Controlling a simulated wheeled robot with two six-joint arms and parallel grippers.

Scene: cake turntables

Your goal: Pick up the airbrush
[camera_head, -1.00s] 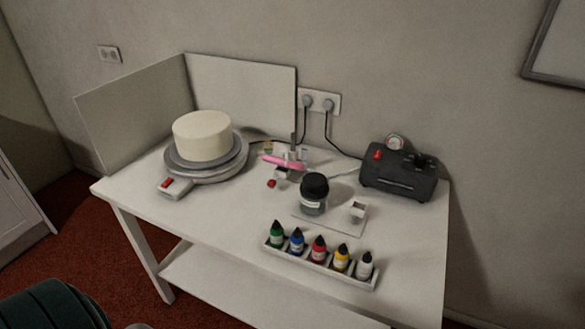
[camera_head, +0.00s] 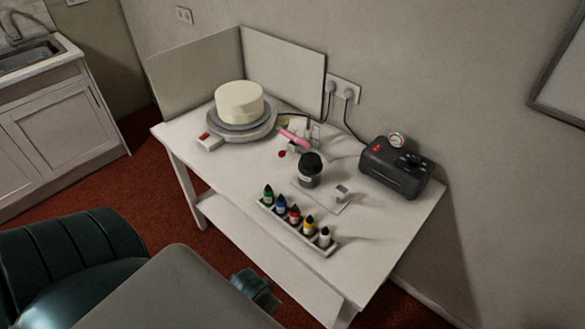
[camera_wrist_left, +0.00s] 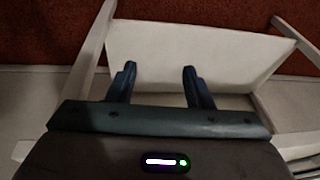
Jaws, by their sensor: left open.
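The airbrush (camera_head: 293,137) is the pink, slim tool near the back of the white table (camera_head: 232,160). It lies tilted at a small holder, beside the cake turntable; its exact seating is too small to tell. My left gripper (camera_head: 264,289) is low in front of the table's front edge, well short of the airbrush and partly hidden by my arm. In the left wrist view its two blue fingers (camera_wrist_left: 158,74) are apart with nothing between them. The airbrush does not show in that view. My right gripper is not in view.
A cream cake (camera_head: 239,102) stands on the turntable (camera_head: 247,133) left of the airbrush. A dark jar (camera_head: 310,171), a rack of several colour bottles (camera_head: 294,229) and a black compressor (camera_head: 393,170) occupy the table. A lower shelf (camera_head: 262,259) sits underneath. The front left tabletop is clear.

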